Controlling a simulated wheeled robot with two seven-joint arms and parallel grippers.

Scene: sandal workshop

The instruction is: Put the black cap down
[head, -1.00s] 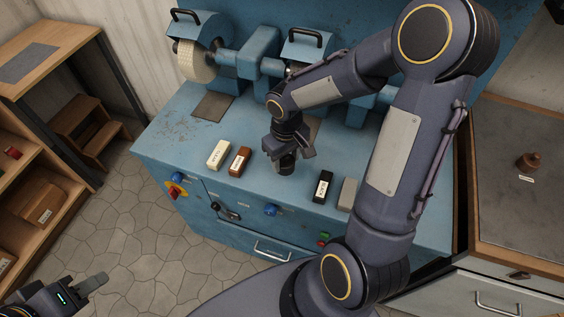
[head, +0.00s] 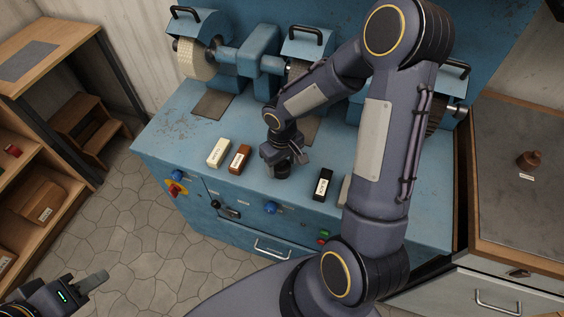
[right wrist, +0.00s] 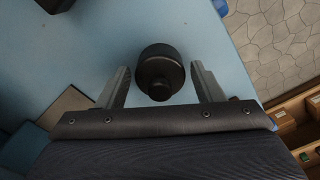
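The black cap (head: 283,171) is a dark, round piece standing on the blue bench top (head: 187,132), near its front edge. In the right wrist view the cap (right wrist: 160,72) sits between the two fingers, with a narrow strip of blue showing on each side of it. My right gripper (head: 285,158) is open around the cap and does not appear to touch it; its fingers also show in the right wrist view (right wrist: 160,75). In the head view the gripper hides the cap's upper part. My left gripper (head: 94,283) is at the lower left, over the floor; its opening is unclear.
A cream block (head: 218,153) and a brown block (head: 239,159) lie left of the cap, and a black block (head: 322,185) lies right of it. A grey block is partly hidden by my right arm. Grinding wheels (head: 196,61) stand behind.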

